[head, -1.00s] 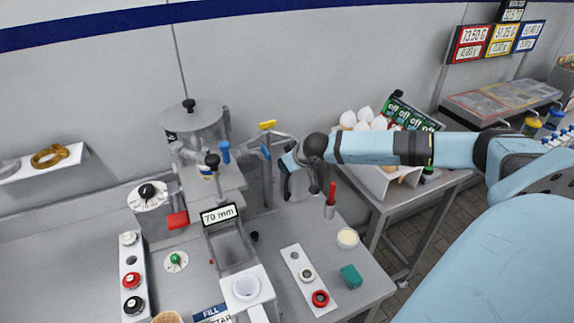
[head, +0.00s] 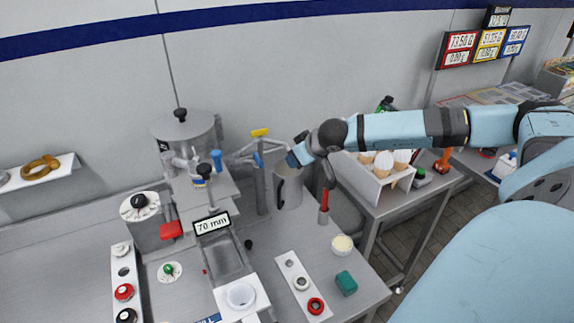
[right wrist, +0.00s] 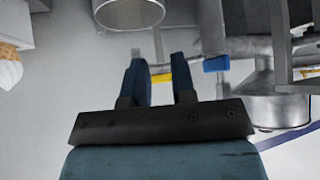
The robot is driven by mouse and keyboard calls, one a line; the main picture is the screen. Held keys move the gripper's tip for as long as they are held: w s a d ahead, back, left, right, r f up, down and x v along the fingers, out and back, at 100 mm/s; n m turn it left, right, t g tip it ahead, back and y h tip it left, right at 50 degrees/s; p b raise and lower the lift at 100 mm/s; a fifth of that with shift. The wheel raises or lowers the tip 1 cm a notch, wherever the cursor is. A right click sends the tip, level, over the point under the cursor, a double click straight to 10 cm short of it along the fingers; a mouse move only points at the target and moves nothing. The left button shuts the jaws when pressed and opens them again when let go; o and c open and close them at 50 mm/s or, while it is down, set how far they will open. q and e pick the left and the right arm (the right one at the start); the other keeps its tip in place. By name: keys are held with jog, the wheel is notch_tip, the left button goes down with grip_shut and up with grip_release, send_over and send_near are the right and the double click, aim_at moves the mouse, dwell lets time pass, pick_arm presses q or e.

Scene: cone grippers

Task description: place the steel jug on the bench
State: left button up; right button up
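The steel jug (head: 289,186), a grey cylinder with a dark handle on its left side, appears upright on the bench (head: 270,236) near the back, just right of the tap stand. Its rounded metal body (right wrist: 128,12) also shows at the top of the right wrist view. My right gripper (head: 294,158) is just above the jug, by its rim. In the right wrist view its two blue fingers (right wrist: 158,72) stand apart with a gap between them, and the jug lies beyond their tips. My left gripper is not in view.
A tap stand with a yellow lever (head: 260,132) rises left of the jug. A red-handled tool (head: 324,205), a cream tub (head: 342,244) and a green block (head: 346,284) are to the right. A cone holder (head: 372,182) stands on a side table.

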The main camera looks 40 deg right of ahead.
jog(key=shift+v, duration=1.1)
